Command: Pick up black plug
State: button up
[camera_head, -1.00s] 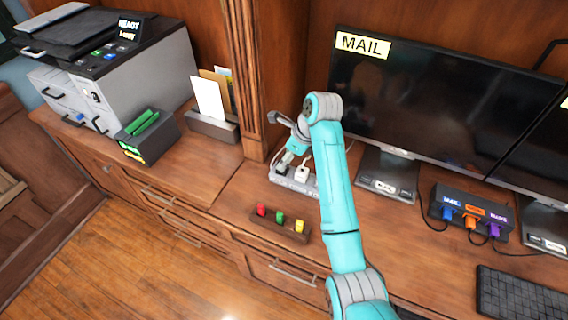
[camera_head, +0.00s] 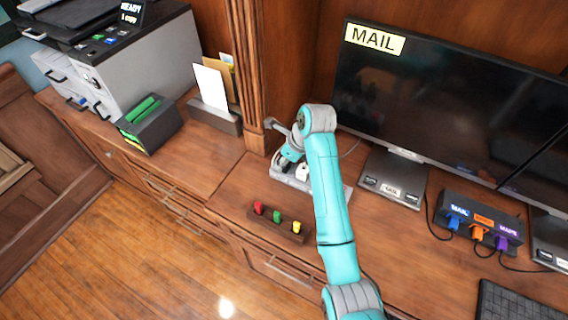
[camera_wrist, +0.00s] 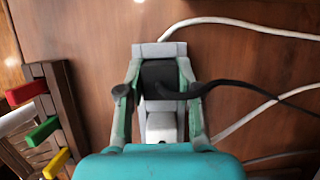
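The black plug (camera_wrist: 160,78) sits at the far end of the white power strip (camera_wrist: 160,49) in the wrist view, with its black cord running off to the right. My gripper (camera_wrist: 160,72) has one finger on each side of the plug, and both appear to touch it. A white plug (camera_wrist: 161,126) sits in the same strip, nearer my wrist. In the head view my gripper (camera_head: 288,154) is down at the power strip (camera_head: 290,182), and my arm and gripper mostly hide the black plug there.
A wooden holder (camera_head: 266,225) with red, green and yellow pieces lies in front of the strip. A wooden post (camera_head: 247,80) stands behind at the left. The MAIL monitor (camera_head: 430,100) stands at the right. White cords (camera_wrist: 245,27) cross the desk right of the strip.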

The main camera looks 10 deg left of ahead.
grip_shut()
